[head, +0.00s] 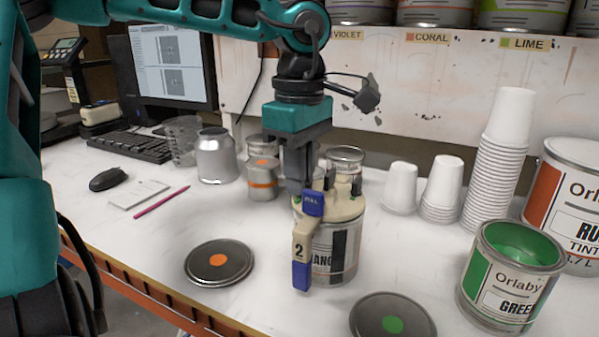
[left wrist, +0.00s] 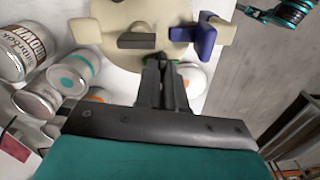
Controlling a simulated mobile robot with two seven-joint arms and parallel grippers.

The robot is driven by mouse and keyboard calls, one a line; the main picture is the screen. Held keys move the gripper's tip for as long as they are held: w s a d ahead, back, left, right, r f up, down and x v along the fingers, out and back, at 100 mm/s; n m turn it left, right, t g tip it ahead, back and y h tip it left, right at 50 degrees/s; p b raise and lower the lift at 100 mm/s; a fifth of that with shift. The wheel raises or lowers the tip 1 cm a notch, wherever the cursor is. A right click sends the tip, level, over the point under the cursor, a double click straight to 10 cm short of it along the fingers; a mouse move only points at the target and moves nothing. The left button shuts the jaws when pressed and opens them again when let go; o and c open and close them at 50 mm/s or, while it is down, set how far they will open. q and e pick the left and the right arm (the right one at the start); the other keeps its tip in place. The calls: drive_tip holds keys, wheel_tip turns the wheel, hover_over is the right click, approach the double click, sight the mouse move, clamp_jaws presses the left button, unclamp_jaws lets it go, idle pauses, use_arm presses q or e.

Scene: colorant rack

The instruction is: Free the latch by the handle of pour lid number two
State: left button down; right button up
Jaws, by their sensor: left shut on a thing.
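A beige pour lid (left wrist: 110,25) sits on a can (head: 336,250) whose partly hidden label begins "MANG". The lid's beige handle (head: 303,243), marked 2, has blue parts (head: 313,203) at its upper and lower ends. It hangs down the front of the can. A small green latch (head: 297,199) shows beside the handle. My left gripper (head: 299,186) points down at the lid's edge. In the left wrist view its fingers (left wrist: 163,72) are shut, with green showing on both sides of the tips. The fingers hide most of the latch. My right gripper is not in view.
A lid with an orange dot (head: 219,262) and one with a green dot (head: 392,318) lie in front. An open green can (head: 510,277) and white cups (head: 495,160) stand right. Small cans (head: 262,178) stand behind left. A pencil (head: 160,202) and mouse (head: 108,180) lie left.

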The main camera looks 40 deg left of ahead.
use_arm(q)
drive_tip(key=c, duration=1.5)
unclamp_jaws()
wheel_tip(320, 180, up, 13)
drive_tip(key=p, duration=0.2)
drive_tip(key=shift+s+f, duration=0.1)
